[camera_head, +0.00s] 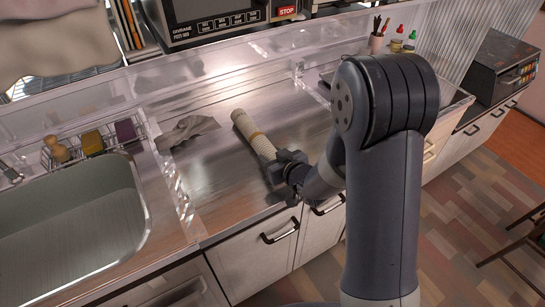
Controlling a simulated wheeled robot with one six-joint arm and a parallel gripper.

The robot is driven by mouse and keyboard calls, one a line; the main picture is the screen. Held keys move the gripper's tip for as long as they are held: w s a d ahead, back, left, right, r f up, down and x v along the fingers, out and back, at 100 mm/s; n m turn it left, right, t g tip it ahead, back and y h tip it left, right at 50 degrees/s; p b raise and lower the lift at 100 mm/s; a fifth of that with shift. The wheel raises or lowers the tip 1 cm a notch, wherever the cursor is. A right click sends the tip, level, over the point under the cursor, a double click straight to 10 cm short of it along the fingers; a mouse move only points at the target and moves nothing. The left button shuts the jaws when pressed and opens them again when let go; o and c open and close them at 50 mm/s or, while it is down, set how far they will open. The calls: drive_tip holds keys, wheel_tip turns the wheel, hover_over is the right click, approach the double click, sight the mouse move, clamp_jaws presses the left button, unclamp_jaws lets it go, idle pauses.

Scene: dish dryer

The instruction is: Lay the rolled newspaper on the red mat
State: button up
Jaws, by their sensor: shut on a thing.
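The rolled newspaper (252,134) is a pale roll with a brown band around it. It lies along the steel counter (215,190), or just above it; I cannot tell which. My gripper (277,163) is at the newspaper's near end, shut on it. The fingertips are small and partly hidden by the gripper body. I do not see a red mat in this view; my arm hides part of the counter to the right.
A crumpled grey cloth (187,131) lies left of the newspaper. A sink (75,225) is at the left, with a wire rack (90,143) behind it. An appliance (215,18) stands at the back. Bare counter lies between the cloth and the front edge.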

drive_tip(key=shift+f, duration=0.15)
drive_tip(key=o, duration=1.1)
drive_tip(key=shift+c, duration=0.2)
